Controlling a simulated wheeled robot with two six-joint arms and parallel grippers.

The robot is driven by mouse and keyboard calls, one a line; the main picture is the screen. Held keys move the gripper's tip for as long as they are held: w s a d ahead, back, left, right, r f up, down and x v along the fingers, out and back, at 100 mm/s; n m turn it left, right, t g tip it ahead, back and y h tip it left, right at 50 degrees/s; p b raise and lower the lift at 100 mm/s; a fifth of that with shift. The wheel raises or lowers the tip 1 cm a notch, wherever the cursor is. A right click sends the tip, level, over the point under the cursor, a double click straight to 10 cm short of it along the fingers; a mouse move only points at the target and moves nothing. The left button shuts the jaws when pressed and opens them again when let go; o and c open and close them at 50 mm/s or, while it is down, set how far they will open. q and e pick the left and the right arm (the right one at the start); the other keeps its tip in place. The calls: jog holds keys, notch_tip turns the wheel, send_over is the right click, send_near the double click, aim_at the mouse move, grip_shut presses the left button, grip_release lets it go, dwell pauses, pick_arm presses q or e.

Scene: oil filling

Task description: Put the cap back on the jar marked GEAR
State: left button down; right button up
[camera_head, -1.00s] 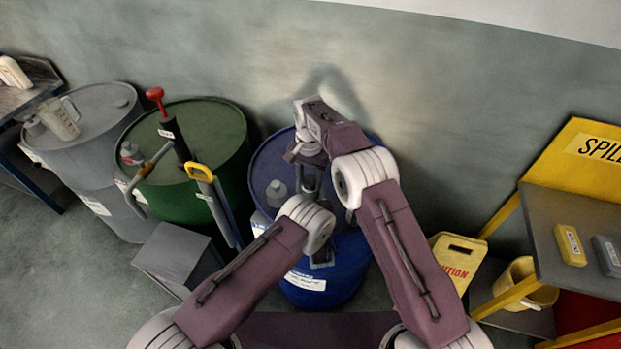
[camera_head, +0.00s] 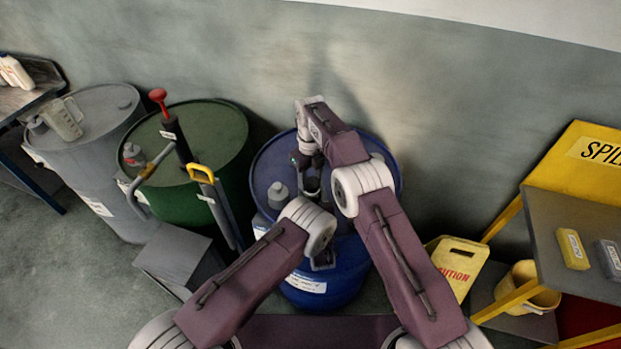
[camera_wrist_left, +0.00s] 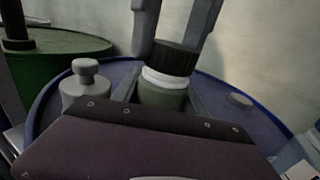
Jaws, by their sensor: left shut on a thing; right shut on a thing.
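In the left wrist view a dark ribbed cap (camera_wrist_left: 172,58) sits at the top of a greenish jar (camera_wrist_left: 162,97), against its white neck ring; whether it is threaded on cannot be told. My right gripper (camera_wrist_left: 175,32) comes from above, its fingers shut on the cap. My left gripper (camera_wrist_left: 158,104) is shut on the jar, with fingers along both sides. In the head view my right gripper (camera_head: 308,170) is above the blue drum (camera_head: 375,172), and my left gripper is mostly hidden by its wrist. No GEAR marking is readable.
A small grey capped jar (camera_head: 279,195) stands on the blue drum, left of the held jar. A green drum (camera_head: 215,130) with a red-knobbed pump (camera_head: 157,95) is to the left. A yellow caution sign (camera_head: 456,265) and a spill station (camera_head: 560,205) are at the right.

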jog(key=o, duration=1.3)
jog(key=shift+c, duration=0.3)
